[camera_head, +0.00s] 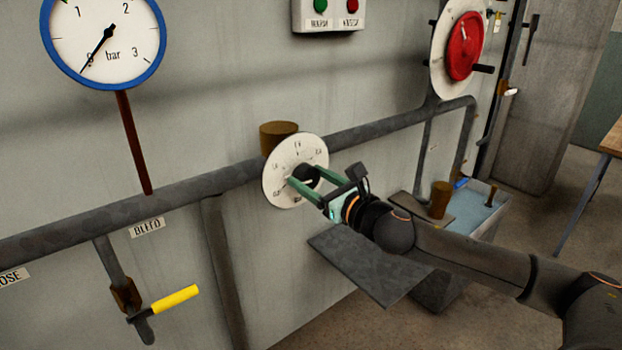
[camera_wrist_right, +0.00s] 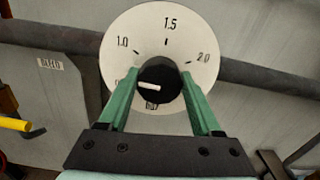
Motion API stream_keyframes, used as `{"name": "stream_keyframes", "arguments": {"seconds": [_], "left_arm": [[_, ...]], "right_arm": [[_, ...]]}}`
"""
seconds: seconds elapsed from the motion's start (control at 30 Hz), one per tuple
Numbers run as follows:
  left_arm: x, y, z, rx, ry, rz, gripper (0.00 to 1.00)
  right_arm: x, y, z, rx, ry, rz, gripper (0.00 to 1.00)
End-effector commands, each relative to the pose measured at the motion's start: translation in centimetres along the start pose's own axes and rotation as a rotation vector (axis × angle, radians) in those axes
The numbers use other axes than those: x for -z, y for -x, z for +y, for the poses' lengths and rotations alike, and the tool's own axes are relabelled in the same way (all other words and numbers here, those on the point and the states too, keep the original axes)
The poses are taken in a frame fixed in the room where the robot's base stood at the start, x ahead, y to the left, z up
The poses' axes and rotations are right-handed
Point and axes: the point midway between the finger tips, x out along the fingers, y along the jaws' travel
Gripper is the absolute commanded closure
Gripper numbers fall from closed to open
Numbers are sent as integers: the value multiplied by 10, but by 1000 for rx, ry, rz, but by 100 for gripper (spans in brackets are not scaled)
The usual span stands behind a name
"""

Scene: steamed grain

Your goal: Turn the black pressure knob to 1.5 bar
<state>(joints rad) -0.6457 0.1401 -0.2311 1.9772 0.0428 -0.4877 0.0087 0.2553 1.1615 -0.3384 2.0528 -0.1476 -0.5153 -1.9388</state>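The black pressure knob (camera_wrist_right: 157,74) sits at the middle of a round white dial (camera_wrist_right: 165,22) marked 1.0, 1.5 and 2.0, with 1.5 at the top. Its white pointer points left, below the 1.0 mark. In the head view the knob (camera_head: 305,174) is partly covered by my right gripper (camera_head: 306,175). The right gripper's green fingers (camera_wrist_right: 160,78) flank the knob left and right, very close to its sides; whether they press on it is unclear. The blue-rimmed bar gauge (camera_head: 130,30) has its needle near 0. My left gripper is not in view.
A grey pipe (camera_head: 80,220) runs along the wall behind the dial. A yellow bleed handle (camera_head: 175,299) is at lower left, and a red wheel (camera_head: 464,46) at upper right. A grey plate (camera_head: 350,262) juts out below my right gripper.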

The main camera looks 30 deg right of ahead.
Motion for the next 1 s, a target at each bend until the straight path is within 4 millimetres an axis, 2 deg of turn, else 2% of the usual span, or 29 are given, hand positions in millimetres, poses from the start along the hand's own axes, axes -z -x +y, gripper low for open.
{"name": "stream_keyframes", "arguments": {"seconds": [0.07, 0.43, 0.77, 1.0], "left_arm": [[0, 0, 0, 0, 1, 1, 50], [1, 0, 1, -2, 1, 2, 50], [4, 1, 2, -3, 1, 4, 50], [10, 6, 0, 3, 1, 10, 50]], "right_arm": [[0, 0, 0, -1, 0, 0, 47], [0, 0, 0, -2, 0, 0, 89], [0, 0, 0, -1, -43, 1, 90], [-1, 0, 0, -1, -187, 1, 90]]}}
